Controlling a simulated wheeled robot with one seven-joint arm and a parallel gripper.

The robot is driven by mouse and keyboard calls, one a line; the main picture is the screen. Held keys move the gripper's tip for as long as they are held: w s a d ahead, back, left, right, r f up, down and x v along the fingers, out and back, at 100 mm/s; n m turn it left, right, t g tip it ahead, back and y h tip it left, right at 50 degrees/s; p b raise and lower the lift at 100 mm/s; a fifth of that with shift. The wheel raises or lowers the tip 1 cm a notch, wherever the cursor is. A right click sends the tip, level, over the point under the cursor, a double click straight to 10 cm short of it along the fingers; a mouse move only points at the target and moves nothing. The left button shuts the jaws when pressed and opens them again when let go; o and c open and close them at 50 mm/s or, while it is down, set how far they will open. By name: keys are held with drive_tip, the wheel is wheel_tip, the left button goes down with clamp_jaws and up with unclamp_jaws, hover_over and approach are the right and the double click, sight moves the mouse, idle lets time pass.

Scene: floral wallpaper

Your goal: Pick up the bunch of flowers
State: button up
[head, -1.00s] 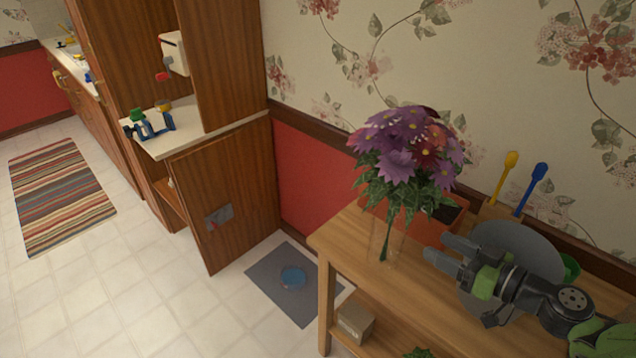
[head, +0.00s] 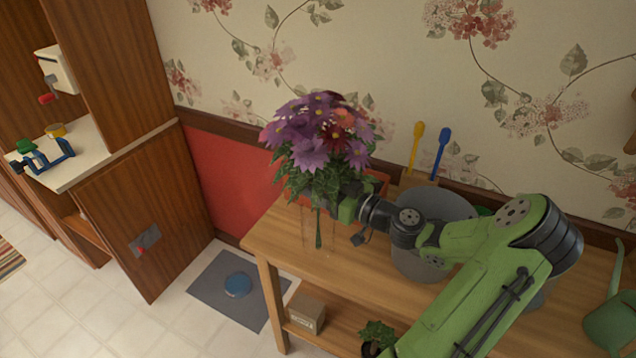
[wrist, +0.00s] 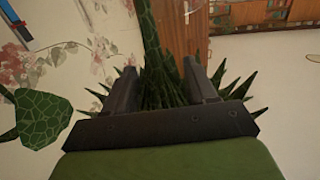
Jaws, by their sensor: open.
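The bunch of purple, red and orange flowers (head: 312,140) stands upright in a clear glass vase (head: 317,238) on the wooden table, at the middle of the head view. My gripper (head: 345,205) is at the right side of the bunch, just below the blooms, with its fingertips partly hidden by leaves. In the wrist view my gripper (wrist: 160,85) is open, its two dark fingers apart. Green leaves and stems (wrist: 165,85) show between and around the fingers. I cannot tell whether the fingers touch the stems.
The wooden table (head: 270,245) carries a grey round plate (head: 445,205) and a holder with a yellow utensil (head: 416,145) and a blue one (head: 441,150). A red planter (head: 375,180) sits behind the flowers. A small box (head: 306,313) and potted plant (head: 377,335) are on the lower shelf.

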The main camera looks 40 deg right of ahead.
drive_tip(key=shift+w+a, duration=0.1)
drive_tip(key=shift+w, duration=0.4)
drive_tip(key=shift+s, duration=0.1)
drive_tip(key=shift+c, duration=0.9)
clamp_jaws()
